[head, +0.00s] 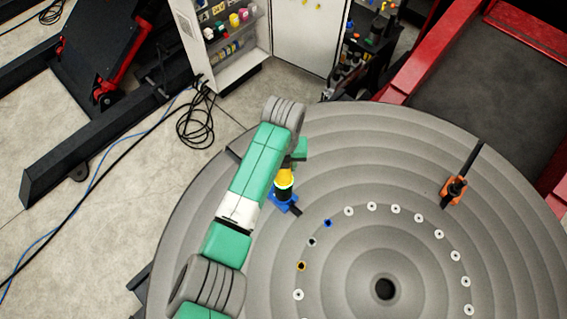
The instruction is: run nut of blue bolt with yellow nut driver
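The yellow nut driver (285,175) is upright just below my gripper (298,152), beside the forearm's end. A pale ring and a dark lower part show under its yellow body. Its lower end is at the blue clamp (279,204) on the left of the round table; whether it sits on a nut there is hidden. The blue clamp's bolt and nut are not visible behind the driver. My gripper's fingers are largely hidden by my arm, so their grip on the driver cannot be made out. A small blue-ringed hole (327,223) lies to the right of the clamp.
The grey round table (420,160) has a ring of white-rimmed holes and an orange-ringed hole (302,266). An orange clamp (453,190) with a dark bar stands at the right. A cabinet (228,35) and a dark tool cart (368,45) stand behind. Black cable (196,128) lies on the floor.

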